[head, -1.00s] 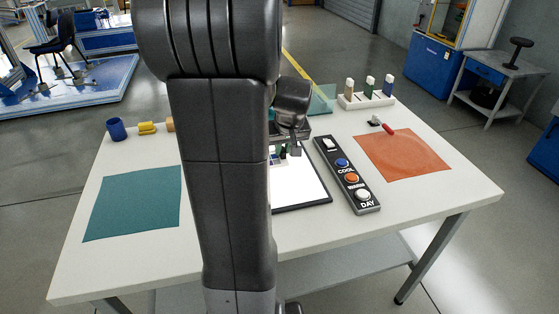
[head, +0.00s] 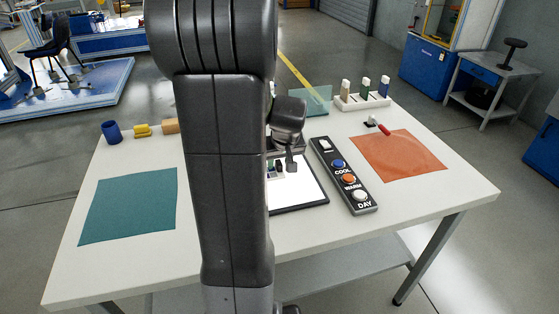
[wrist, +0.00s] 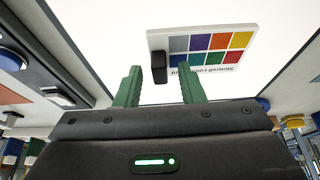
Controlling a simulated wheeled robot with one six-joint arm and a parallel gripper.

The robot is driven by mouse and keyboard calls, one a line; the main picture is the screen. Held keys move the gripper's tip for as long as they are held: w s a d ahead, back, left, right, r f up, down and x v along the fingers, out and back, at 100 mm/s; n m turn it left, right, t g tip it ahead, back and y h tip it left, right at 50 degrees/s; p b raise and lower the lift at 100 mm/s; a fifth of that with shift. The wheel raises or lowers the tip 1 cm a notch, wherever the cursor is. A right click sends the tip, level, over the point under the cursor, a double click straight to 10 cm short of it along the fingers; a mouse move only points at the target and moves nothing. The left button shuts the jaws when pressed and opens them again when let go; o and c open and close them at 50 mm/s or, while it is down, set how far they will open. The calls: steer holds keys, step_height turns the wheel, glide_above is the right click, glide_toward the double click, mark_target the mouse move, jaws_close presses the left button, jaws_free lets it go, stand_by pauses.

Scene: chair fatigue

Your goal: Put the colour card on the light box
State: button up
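The colour card (wrist: 202,48), white with coloured squares and a black grip (wrist: 158,68), appears to lie flat on the white lit face of the light box (wrist: 110,25). In the head view the light box (head: 308,194) has a dark frame, and the card (head: 271,171) shows at its back left, partly hidden by my arm. My gripper (wrist: 159,74) has green fingers spread apart, with the black grip between the tips and a visible gap on each side. In the head view my gripper (head: 291,167) is low over the light box beside the card.
A button panel (head: 343,176) stands right of the light box. An orange mat (head: 398,155) lies farther right and a teal mat (head: 128,206) at left. A rack of bottles (head: 363,98), a blue cup (head: 111,132) and a yellow block (head: 142,130) stand at the back.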

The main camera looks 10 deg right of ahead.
steer(key=shift+r, duration=0.45)
steer(key=p+v, duration=0.1)
steer(key=v, duration=1)
steer(key=shift+s+r, duration=0.2)
steer(key=shift+s, duration=0.05)
